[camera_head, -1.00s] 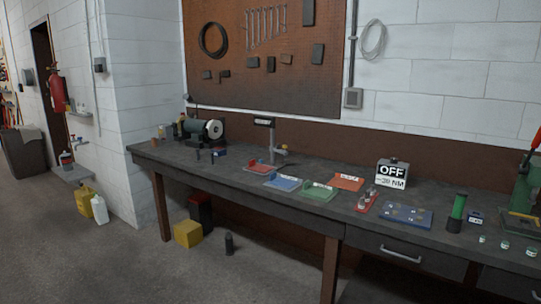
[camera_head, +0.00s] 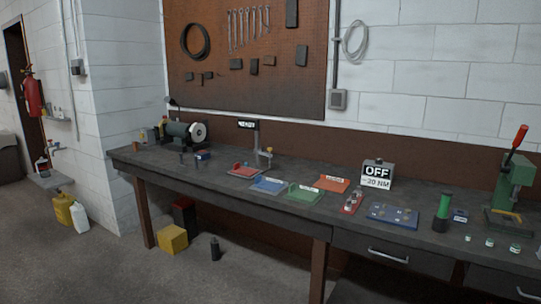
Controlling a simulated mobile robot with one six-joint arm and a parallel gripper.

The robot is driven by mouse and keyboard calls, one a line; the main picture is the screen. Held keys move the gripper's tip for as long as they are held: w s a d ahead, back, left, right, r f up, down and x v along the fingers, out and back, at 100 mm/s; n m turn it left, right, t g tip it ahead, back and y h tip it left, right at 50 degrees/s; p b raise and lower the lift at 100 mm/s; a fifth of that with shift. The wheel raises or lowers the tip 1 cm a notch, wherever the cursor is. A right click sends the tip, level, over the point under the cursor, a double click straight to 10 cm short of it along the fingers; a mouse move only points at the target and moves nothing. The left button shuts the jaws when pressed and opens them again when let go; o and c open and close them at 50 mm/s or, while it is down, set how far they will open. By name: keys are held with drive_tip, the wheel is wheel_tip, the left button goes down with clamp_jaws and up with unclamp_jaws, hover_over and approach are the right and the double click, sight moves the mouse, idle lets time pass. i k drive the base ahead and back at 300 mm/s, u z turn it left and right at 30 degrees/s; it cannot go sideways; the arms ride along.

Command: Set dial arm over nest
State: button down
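A grey upright stand (camera_head: 257,142) with a small dark labelled head (camera_head: 248,124) stands on the bench, left of the middle. A short side arm with a brass-coloured knob (camera_head: 268,152) sticks out at its right. This looks like the dial arm, but it is too small to be sure. A red tray (camera_head: 243,172) lies in front of the stand. I cannot make out which part is the nest, or whether the arm is over it. My gripper is not in view.
The long dark bench (camera_head: 220,187) also holds blue (camera_head: 268,185), green (camera_head: 306,193) and orange (camera_head: 334,184) trays. A yellow box (camera_head: 172,239) is below.

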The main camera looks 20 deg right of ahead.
sight(263, 151)
drive_tip(key=i, duration=0.85)
drive_tip(key=u, duration=0.05)
